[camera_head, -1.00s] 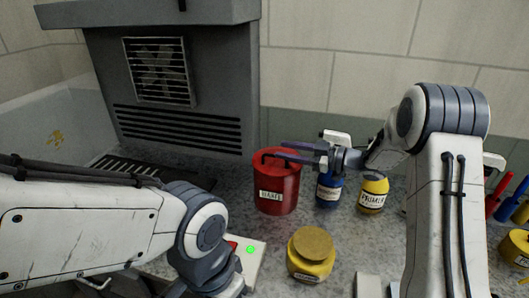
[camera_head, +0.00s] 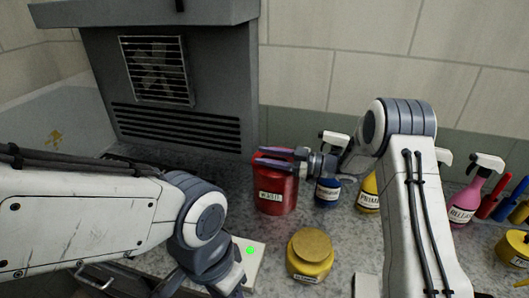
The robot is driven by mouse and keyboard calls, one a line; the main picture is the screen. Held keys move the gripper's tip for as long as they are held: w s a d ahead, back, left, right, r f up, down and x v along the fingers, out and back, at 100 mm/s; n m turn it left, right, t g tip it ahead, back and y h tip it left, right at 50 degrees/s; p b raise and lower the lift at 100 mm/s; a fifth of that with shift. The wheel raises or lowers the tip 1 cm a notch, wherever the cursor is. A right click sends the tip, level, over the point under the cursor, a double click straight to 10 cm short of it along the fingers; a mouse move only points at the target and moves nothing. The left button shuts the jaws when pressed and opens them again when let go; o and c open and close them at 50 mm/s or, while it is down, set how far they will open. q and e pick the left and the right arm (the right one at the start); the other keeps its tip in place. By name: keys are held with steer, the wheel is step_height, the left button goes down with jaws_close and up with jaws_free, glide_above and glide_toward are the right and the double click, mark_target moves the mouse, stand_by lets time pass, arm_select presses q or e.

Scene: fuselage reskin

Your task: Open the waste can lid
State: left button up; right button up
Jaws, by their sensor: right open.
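The waste can (camera_head: 275,192) is a red can with a white label on the counter, right of the grey vented unit. My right gripper (camera_head: 265,157) is open at the top of the can, its two fingers pointing left across the lid. The fingers hide most of the lid and its handle, so I cannot tell whether they touch it. The lid appears to sit on the can. My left gripper (camera_head: 212,286) is at the bottom edge, in front of the can, mostly cut off and hidden by its own wrist.
A blue bottle (camera_head: 327,194) and a yellow primer bottle (camera_head: 369,196) stand right of the can. A yellow jar (camera_head: 310,252) stands in front. A white box with a green light (camera_head: 252,256) lies left of the jar. A pink spray bottle (camera_head: 467,200) stands farther right.

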steer(key=shift+w+a, duration=0.1)
steer(key=shift+a, duration=0.2)
jaws_close()
steer(key=shift+r, duration=0.1)
stand_by(1.2)
